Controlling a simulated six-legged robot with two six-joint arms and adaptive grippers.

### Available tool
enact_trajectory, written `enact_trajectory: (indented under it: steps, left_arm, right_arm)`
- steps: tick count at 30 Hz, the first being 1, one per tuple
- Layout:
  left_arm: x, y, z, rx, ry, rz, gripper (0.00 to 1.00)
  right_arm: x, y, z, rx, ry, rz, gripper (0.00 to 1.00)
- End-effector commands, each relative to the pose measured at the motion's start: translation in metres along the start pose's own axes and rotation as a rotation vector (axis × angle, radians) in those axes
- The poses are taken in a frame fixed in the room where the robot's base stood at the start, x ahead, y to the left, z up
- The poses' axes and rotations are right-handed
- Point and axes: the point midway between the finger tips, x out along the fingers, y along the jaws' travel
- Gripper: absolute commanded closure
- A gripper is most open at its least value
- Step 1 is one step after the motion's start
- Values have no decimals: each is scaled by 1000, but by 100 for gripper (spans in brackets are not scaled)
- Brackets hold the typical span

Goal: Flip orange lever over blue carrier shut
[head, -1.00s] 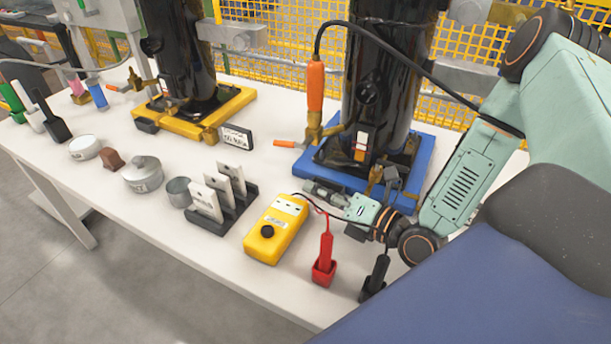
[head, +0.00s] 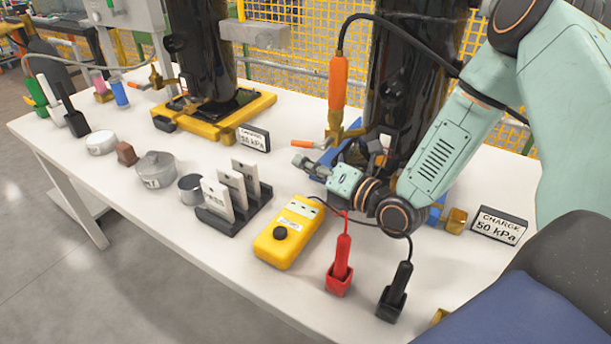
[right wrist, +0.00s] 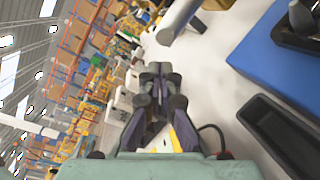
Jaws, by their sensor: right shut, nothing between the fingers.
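The orange lever (head: 302,144) sticks out to the left, roughly level, from a brass fitting (head: 345,133) beside the black cylinder (head: 405,60) on the blue carrier. The blue carrier (head: 436,214) is largely hidden behind my right arm; its blue edge also shows at upper right in the right wrist view (right wrist: 270,52). My right gripper (head: 303,163) is shut and empty. In the head view its fingertips appear just below the lever; I cannot tell whether they touch it. The shut fingers also show in the right wrist view (right wrist: 158,72). My left gripper is not in view.
An orange upright handle (head: 338,82) with a black hose stands above the fitting. The yellow meter (head: 287,232), red probe (head: 341,265) and black probe (head: 396,292) are in front. A card holder (head: 232,222) stands left; a charge sign (head: 499,225) is right.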

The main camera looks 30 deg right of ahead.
Motion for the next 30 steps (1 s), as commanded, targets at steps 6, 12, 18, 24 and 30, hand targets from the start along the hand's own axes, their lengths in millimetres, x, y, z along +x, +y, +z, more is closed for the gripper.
enact_trajectory:
  steps: [6,12,18,24,30]
  left_arm:
    - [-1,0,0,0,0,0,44]
    - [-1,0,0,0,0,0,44]
    - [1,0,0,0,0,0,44]
    - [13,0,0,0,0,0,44]
    - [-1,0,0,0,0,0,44]
  right_arm:
    - [3,0,15,0,-1,0,100]
    - [4,0,16,0,1,0,100]
    - [4,-1,16,2,-4,6,100]
    - [7,0,23,21,-64,91,100]
    - [8,5,28,24,-71,98,100]
